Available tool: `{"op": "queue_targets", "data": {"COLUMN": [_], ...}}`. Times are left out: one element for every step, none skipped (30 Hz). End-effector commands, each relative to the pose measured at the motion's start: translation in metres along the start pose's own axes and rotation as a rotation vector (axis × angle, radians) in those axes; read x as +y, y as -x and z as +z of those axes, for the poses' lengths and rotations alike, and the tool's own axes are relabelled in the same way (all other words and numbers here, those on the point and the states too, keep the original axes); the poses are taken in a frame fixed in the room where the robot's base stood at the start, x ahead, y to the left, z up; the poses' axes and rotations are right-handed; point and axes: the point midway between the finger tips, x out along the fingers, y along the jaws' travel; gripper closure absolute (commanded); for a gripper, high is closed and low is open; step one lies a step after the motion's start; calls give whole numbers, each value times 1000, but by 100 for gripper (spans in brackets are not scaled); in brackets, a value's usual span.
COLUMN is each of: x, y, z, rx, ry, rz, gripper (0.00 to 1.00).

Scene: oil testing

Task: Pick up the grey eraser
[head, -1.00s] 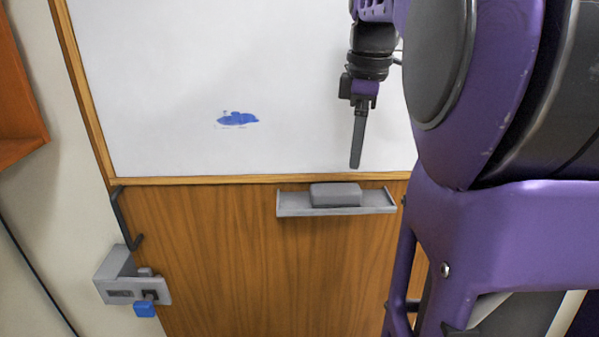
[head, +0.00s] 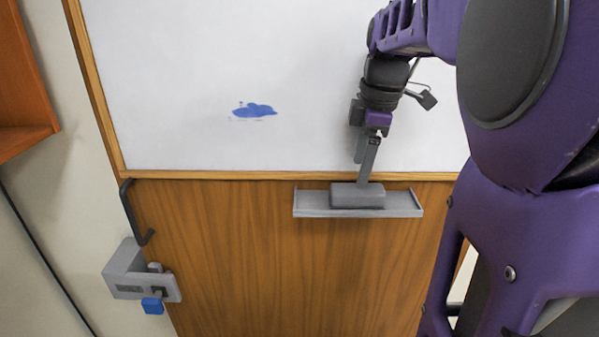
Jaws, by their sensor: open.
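The grey eraser (head: 357,197) is a flat block resting on the grey tray (head: 312,203) fixed to the wood panel under the whiteboard. My gripper (head: 364,178) points down right above the eraser, its fingertips at the eraser's top back edge in the picture. The gripper is open. From this angle I cannot tell whether a finger touches the eraser or stands behind it; the fingers overlap in view.
The whiteboard (head: 270,60) with a blue mark (head: 254,110) is behind my arm. A dark handle (head: 133,212) and a grey box with a blue part (head: 138,272) are at the lower left. An orange-brown shelf (head: 22,90) is at far left. The wood panel below the tray is bare.

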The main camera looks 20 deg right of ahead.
Motion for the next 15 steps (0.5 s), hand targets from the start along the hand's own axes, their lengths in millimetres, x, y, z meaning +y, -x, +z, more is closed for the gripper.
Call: {"op": "queue_targets", "data": {"x": [-1, -1, 0, 0, 0, 0, 0, 0, 0, 0, 0, 0, 0, 0, 0], "y": [-5, -7, -8, -10, -12, -16, -19, -24, -31, -35, -40, -46, -50, -53, -56], "z": [0, 0, 0, 0, 1, 2, 2, 3, 5, 6, 7, 7, 7, 7, 7], "rx": [0, 0, 0, 0, 0, 0, 0, 0, 0, 0, 0, 1, 1, 0, 0], "ry": [0, 0, 0, 0, -1, -1, -1, -1, -1, -1, 0, 1, 1, 1, 1], "rz": [-2, -2, -2, -1, -1, -2, -3, -4, -5, -5, -4, -4, -4, -3, -3], "gripper": [21, 21, 21, 21, 21, 21, 21, 21, 21, 21, 21, 21, 21, 21, 21]}}
